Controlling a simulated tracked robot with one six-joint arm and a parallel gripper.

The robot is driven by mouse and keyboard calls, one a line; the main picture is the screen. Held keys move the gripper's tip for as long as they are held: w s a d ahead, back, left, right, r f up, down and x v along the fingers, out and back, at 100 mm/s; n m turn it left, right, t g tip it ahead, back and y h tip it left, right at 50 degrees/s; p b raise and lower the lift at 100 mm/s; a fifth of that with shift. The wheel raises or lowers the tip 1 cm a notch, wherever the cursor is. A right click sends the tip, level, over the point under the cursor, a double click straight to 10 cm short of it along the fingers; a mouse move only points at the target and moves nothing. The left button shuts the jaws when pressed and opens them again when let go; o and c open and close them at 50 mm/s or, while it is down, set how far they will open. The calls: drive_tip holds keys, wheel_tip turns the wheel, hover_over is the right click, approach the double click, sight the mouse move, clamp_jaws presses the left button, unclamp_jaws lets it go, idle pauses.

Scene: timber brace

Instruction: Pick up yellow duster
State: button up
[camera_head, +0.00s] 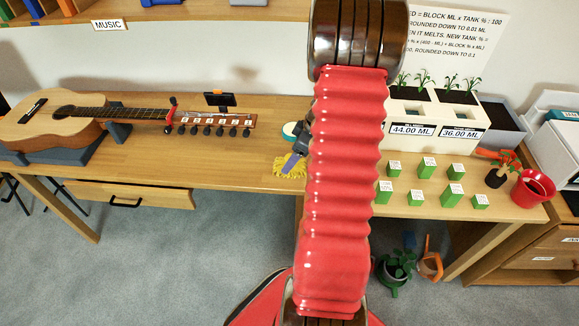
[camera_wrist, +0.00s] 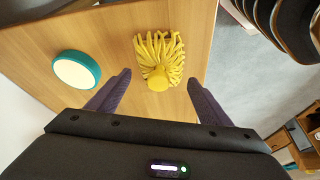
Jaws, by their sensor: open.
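The yellow duster (camera_wrist: 158,58) lies on the wooden table in the wrist view, its strands pointing away and a round yellow end nearer my gripper. My gripper (camera_wrist: 158,82) is open, with one dark finger on each side of the duster's near end. I cannot tell how high the fingers are above the table, and nothing is held. In the head view the duster (camera_head: 290,168) is at the middle of the table, beside my red arm, with a gripper finger (camera_head: 291,161) over part of it.
A round teal and white object (camera_wrist: 76,70) lies left of the duster. The table (camera_head: 245,140) also bears a guitar (camera_head: 70,115) at left and several green blocks (camera_head: 427,168) at right. Bare wood lies between guitar and duster. The table's edge is right of the duster in the wrist view.

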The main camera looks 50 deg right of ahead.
drive_tip(key=shift+x, duration=1.4)
drive_tip(key=shift+c, duration=0.2)
drive_tip(key=c, duration=1.1)
